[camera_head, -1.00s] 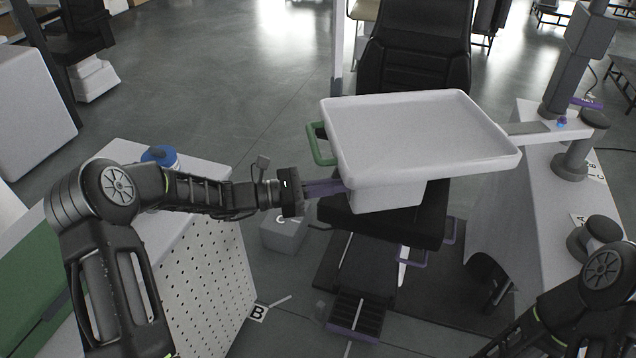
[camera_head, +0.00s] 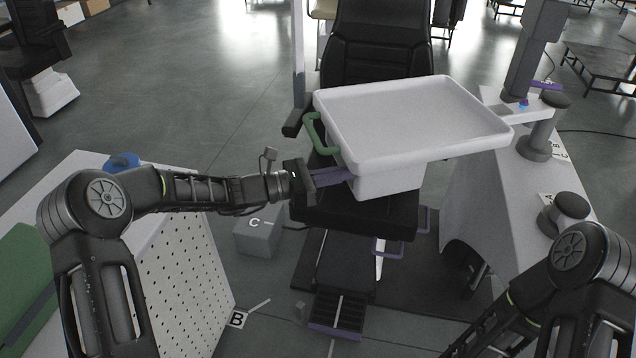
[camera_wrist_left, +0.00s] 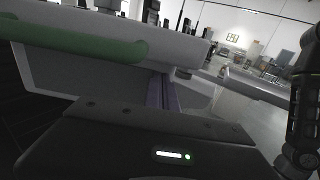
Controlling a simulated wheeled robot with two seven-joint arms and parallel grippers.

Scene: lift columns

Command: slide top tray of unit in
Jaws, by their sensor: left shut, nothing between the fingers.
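The white top tray (camera_head: 415,115) is a shallow rimmed tray with a smaller white box part (camera_head: 390,181) under it. It sits above the black chair seat and reaches right toward the grey column (camera_head: 530,50). A green handle (camera_head: 313,132) is on its left side; it also shows in the left wrist view (camera_wrist_left: 90,45). My left gripper (camera_head: 343,176) is shut and empty, its purple fingers against or very close to the left side of the box part. Exact contact is hidden. In the left wrist view the fingers (camera_wrist_left: 160,93) point under the tray rim (camera_wrist_left: 180,45).
A black chair (camera_head: 376,55) stands behind the tray, with a footrest (camera_head: 338,312) below. A white cabinet with knobs (camera_head: 562,210) stands at right. A perforated white cabinet (camera_head: 185,275) is under my left arm. A grey box (camera_head: 257,238) lies on the floor.

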